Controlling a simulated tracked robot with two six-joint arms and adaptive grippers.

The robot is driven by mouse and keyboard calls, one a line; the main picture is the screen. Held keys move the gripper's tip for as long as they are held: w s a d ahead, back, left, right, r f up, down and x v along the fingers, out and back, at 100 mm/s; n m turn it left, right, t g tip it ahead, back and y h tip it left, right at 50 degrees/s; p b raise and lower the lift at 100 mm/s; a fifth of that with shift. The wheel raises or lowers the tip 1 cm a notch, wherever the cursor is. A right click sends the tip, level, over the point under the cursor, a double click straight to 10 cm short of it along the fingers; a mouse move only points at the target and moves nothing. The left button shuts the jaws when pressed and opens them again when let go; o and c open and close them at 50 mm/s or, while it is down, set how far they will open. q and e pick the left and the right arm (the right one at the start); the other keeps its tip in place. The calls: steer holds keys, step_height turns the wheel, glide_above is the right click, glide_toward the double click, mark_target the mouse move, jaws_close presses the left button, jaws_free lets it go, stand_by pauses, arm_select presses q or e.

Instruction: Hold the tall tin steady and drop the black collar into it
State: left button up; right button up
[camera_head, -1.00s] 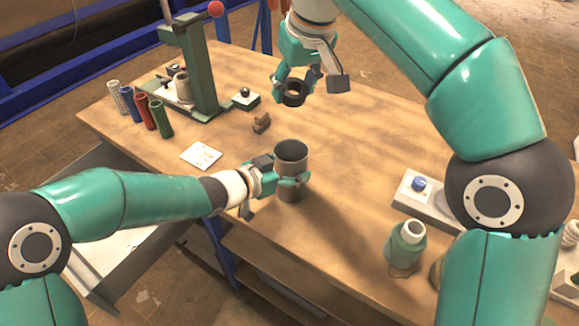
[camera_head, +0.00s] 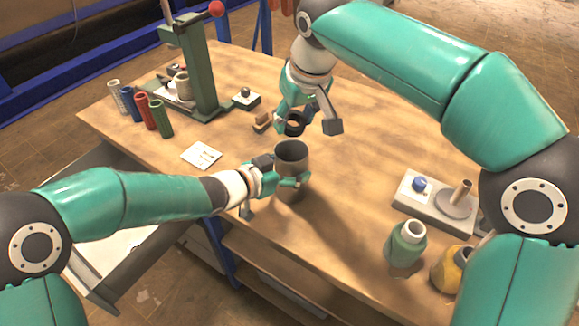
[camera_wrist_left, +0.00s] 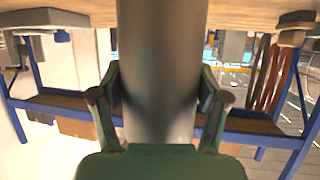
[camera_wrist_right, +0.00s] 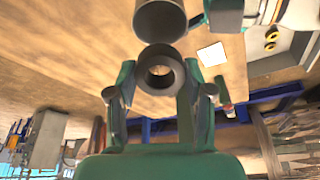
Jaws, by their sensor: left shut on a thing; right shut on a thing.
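The tall tin (camera_head: 291,158) is a grey, open-topped cylinder standing upright near the front edge of the table. My left gripper (camera_head: 288,183) is shut around its side; the tin also fills the middle of the left wrist view (camera_wrist_left: 162,70). The black collar (camera_head: 295,123) is a short thick ring. My right gripper (camera_head: 292,116) is shut on it and holds it above the table, just behind the tin's mouth in the head view. In the right wrist view the collar (camera_wrist_right: 160,70) sits between the fingertips, with the tin's open mouth (camera_wrist_right: 160,20) just beyond it.
A small brown block (camera_head: 262,122) and a white card (camera_head: 201,155) lie left of the tin. A green press (camera_head: 203,80) and several coloured tubes (camera_head: 161,118) stand at the back left. A green bottle (camera_head: 406,243) and a grey base with a blue knob (camera_head: 421,185) are at the right.

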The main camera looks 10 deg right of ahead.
mark_target(295, 134)
steer(key=shift+f, duration=2.05)
steer(key=o, duration=1.4)
steer(key=v, duration=1.2)
steer(key=shift+s, duration=0.1)
arm_select(q)
steer(key=o, duration=1.2)
arm_select(e)
steer(key=shift+f, duration=0.1)
